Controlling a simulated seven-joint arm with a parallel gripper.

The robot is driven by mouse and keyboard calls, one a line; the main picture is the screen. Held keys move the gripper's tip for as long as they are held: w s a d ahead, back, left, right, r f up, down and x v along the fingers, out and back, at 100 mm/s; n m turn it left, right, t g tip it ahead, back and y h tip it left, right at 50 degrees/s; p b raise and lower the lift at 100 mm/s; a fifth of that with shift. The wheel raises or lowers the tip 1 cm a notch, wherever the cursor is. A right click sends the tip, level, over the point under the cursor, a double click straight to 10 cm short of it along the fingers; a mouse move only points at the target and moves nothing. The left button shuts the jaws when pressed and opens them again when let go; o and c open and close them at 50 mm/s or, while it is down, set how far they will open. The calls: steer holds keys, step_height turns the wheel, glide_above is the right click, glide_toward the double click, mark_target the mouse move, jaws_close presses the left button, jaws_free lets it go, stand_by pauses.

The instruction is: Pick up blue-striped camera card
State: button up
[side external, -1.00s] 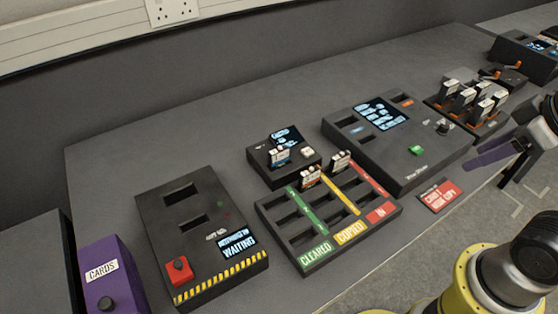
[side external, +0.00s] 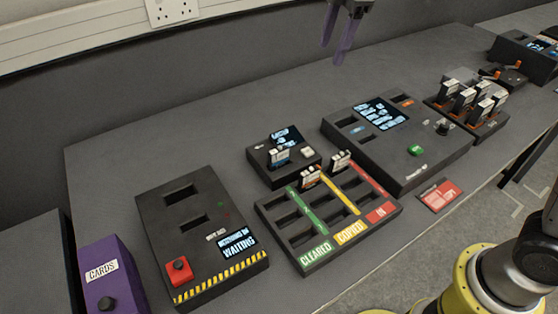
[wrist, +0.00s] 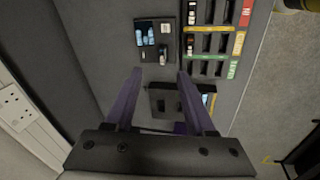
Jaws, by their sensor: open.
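The blue-striped camera card (side external: 279,157) stands upright in the small black reader box (side external: 262,166), which has a lit screen. In the wrist view the card (wrist: 162,56) shows small, at the edge of that box (wrist: 170,25), just beyond the gap between my fingertips. My gripper (side external: 338,58) has long purple fingers pointing down. It is open and empty, at the top of the side view, well above the table. In the wrist view my gripper (wrist: 160,72) has its fingers spread apart.
A black sorting tray (side external: 308,262) with green, yellow and red strips holds an orange-striped card (side external: 311,176) and another card (side external: 340,161). A large console (side external: 400,170) stands to the right. A black box with a red button (side external: 178,268) stands to the left. A wall is behind.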

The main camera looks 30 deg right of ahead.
steer(key=w+a+f+n+g, duration=0.1)
steer(key=w+a+f, duration=0.3)
steer(key=w+f, duration=0.15)
steer(key=g, duration=0.1)
glide_above(279, 147)
steer(key=d, duration=0.1)
step_height(279, 147, down, 6)
steer(key=shift+n+g+h, duration=0.3)
steer(key=shift+n, duration=0.1)
steer(key=f, duration=0.7)
steer(key=a+f, duration=0.1)
steer(key=f, duration=0.2)
steer(key=shift+w+f, duration=0.25)
steer(key=shift+f, duration=0.15)
steer(key=shift+s+f, duration=0.15)
steer(key=shift+f, duration=1.4)
steer(key=shift+s+f, duration=0.1)
steer(key=shift+f, duration=1.4)
jaws_close()
